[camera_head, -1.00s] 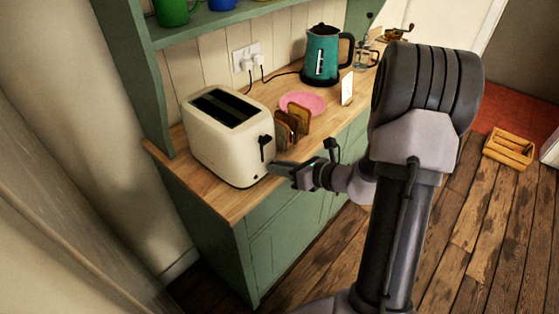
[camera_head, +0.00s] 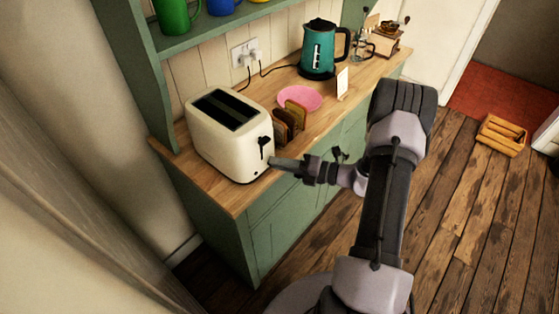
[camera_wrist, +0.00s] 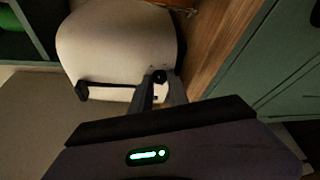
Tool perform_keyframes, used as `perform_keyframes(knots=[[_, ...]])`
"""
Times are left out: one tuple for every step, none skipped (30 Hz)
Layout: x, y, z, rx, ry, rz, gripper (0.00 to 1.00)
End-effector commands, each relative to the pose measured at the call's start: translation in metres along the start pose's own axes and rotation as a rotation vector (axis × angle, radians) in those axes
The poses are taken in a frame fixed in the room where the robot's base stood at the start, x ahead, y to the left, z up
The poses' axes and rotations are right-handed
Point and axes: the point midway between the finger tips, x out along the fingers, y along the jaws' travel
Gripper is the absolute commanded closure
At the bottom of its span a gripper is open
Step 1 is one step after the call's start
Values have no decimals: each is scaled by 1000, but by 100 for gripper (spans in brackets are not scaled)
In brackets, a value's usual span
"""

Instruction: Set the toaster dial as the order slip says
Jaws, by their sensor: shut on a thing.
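A cream toaster (camera_head: 220,150) stands at the near left end of the wooden counter, its black lever (camera_head: 265,144) on the end facing my arm. My gripper (camera_head: 272,163) is at that end, low and beside the lever. In the wrist view, my gripper's two fingers (camera_wrist: 162,92) are shut on a small black dial (camera_wrist: 160,76) on the toaster's face. The dial is hidden in the head view, and its setting cannot be read. A small white card (camera_head: 342,83), perhaps the order slip, stands further back; its writing is too small to read.
A toast rack with brown slices (camera_head: 287,124) stands close beside the toaster. Behind it are a pink plate (camera_head: 300,97) and a teal kettle (camera_head: 319,50). The counter's front edge (camera_head: 300,165) runs under my gripper. Wooden floor (camera_head: 460,190) is open to the right.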

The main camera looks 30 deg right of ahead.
Motion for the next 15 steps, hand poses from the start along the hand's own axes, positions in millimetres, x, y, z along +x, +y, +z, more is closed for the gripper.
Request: perform_keyframes(knots=[[0, -1, 0, 37, 0, 15, 100], [0, -1, 0, 63, -1, 26, 100], [0, -2, 0, 97, -1, 40, 100], [0, -2, 0, 122, -1, 51, 100], [0, -2, 0, 146, -1, 61, 100], [0, -3, 0, 177, -1, 74, 100], [0, -3, 0, 201, -1, 83, 100], [0, -4, 0, 224, -1, 93, 100], [0, -4, 0, 252, -1, 105, 100], [0, -4, 0, 272, -1, 114, 100], [0, -4, 0, 292, -1, 121, 100], [0, -5, 0, 318, -2, 132, 100], [0, -5, -1, 337, -1, 140, 100], [0, -5, -1, 352, -1, 146, 100], [0, -5, -1, 374, -1, 156, 100]])
